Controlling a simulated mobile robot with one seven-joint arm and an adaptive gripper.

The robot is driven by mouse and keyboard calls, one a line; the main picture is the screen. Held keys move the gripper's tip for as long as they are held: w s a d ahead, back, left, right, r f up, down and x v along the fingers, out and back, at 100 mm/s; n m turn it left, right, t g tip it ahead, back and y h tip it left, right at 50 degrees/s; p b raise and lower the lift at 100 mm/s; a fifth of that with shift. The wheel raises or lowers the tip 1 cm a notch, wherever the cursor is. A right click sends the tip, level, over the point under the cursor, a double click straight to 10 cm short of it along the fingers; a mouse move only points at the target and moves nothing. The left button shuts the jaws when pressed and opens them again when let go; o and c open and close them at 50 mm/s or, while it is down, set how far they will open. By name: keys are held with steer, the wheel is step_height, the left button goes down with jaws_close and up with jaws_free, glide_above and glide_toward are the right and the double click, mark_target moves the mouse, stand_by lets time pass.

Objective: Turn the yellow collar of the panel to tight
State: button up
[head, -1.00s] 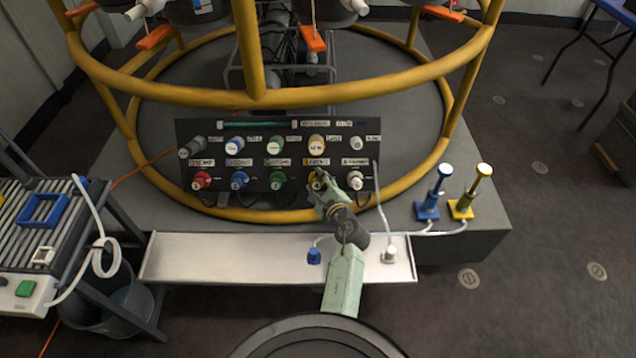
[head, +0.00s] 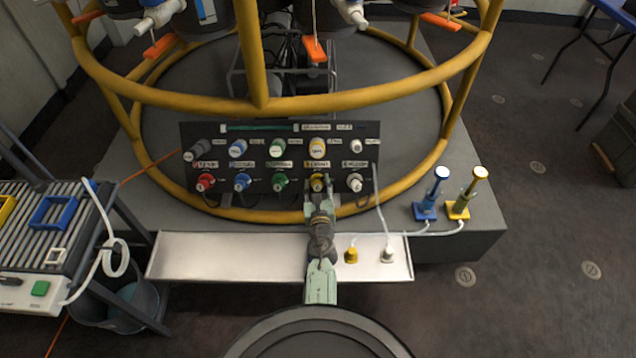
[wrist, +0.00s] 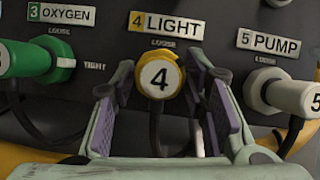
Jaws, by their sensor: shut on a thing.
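The dark panel (head: 199,130) stands tilted at the foot of the round yellow frame. Its lower row holds coloured, numbered plugs. The yellow collar (wrist: 180,74) surrounds the white end marked 4, under the "4 LIGHT" label, and also shows in the head view (head: 317,180). My gripper (wrist: 161,72) is shut on the yellow collar, one finger on each side. In the head view my gripper (head: 318,190) reaches the panel from the front and partly covers the plug. A "LOOSE" mark shows above the collar; any "TIGHT" mark beside it is hidden.
The green plug 3 (wrist: 28,59) and white plug 5 (wrist: 298,97) flank the collar closely. Cables hang below. A pale tray (head: 225,258) in front holds a yellow connector (head: 351,256) and a white one (head: 388,254). The yellow frame rail (head: 400,92) passes above.

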steer(key=shift+m+h, duration=0.4)
steer(key=shift+m, duration=0.5)
steer(key=shift+a+m, duration=0.1)
steer(key=shift+m, duration=0.3)
steer(key=m+h+p, duration=0.1)
steer(key=m+h, duration=0.1)
steer(key=m, duration=0.2)
steer(key=shift+m+g+h+p, duration=0.45)
steer(key=shift+m+h, duration=0.45)
steer(key=shift+m, duration=1)
steer(key=o, duration=1.1)
steer(key=shift+o, duration=0.2)
steer(key=v, duration=0.7)
steer(key=shift+s+a+r, duration=0.15)
steer(key=shift+s, duration=0.1)
